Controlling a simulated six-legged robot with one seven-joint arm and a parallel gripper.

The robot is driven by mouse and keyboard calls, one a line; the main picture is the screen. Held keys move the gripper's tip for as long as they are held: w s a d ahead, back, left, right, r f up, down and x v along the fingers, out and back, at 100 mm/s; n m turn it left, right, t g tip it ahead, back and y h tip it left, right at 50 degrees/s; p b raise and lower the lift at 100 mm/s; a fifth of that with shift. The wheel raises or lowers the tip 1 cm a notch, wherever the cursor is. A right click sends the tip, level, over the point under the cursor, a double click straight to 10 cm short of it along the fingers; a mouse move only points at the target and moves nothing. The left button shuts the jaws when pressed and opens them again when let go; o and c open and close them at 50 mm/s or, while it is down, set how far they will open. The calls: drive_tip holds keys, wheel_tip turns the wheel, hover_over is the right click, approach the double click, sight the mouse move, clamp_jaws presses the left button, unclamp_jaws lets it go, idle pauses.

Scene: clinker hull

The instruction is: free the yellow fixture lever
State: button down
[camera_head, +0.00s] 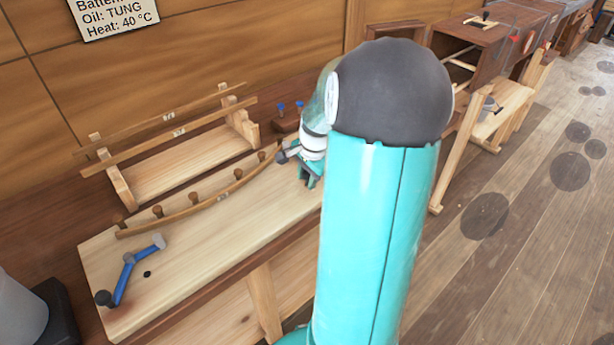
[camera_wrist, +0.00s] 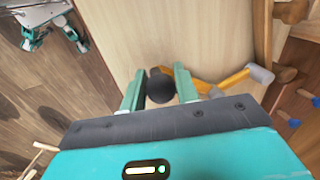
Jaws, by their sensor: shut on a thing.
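The yellow fixture lever (camera_wrist: 232,78) lies on the pale wooden board in the wrist view, with a grey end at right and a dark ball knob (camera_wrist: 160,86) at its other end. My gripper (camera_wrist: 159,90) is shut on that knob, one green finger on each side of it. In the head view my gripper (camera_head: 310,180) is low over the far right part of the board, and my arm hides the yellow lever there.
A curved batten (camera_head: 195,207) runs along several pegs on the board (camera_head: 215,245). A blue lever (camera_head: 127,270) sits at the board's left end. A wooden rack (camera_head: 180,170) stands behind. Small blue-topped pegs (camera_head: 281,108) stand beyond my gripper. Floor at right is open.

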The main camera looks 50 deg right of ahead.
drive_tip(key=shift+s+d+n+y, duration=0.15)
drive_tip(key=shift+s+d+n, duration=0.25)
drive_tip(key=shift+d+n, duration=0.25)
drive_tip(key=shift+s+d+n+y, duration=0.15)
drive_tip(key=shift+s+d+n, duration=0.25)
drive_tip(key=shift+n, duration=0.35)
drive_tip(key=d+n, duration=0.2)
drive_tip(key=n, duration=0.1)
drive_tip(key=s+d+n+y, duration=0.1)
drive_tip(key=d+n, duration=0.5)
drive_tip(key=shift+s+d+g, duration=0.2)
drive_tip(key=shift+g, duration=0.2)
drive_tip(key=shift+w+d+n+g+y, duration=0.15)
drive_tip(key=shift+w+d+n, duration=0.1)
drive_tip(key=shift+d+n, duration=0.35)
drive_tip(key=shift+w+d+n+g+y, duration=0.1)
drive_tip(key=shift+w+d+n, duration=0.1)
drive_tip(key=shift+d+n, duration=0.45)
drive_tip(key=shift+w+d+n+g+y, duration=0.2)
drive_tip(key=shift+d+n, duration=0.25)
drive_tip(key=shift+n, duration=0.3)
drive_tip(key=shift+w+r, duration=0.1)
drive_tip(key=c, duration=1.1)
unclamp_jaws()
drive_tip(key=shift+d, duration=0.1)
drive_tip(key=shift+o, duration=0.2)
drive_tip(key=v, duration=1.3)
drive_tip(key=shift+r, duration=0.4)
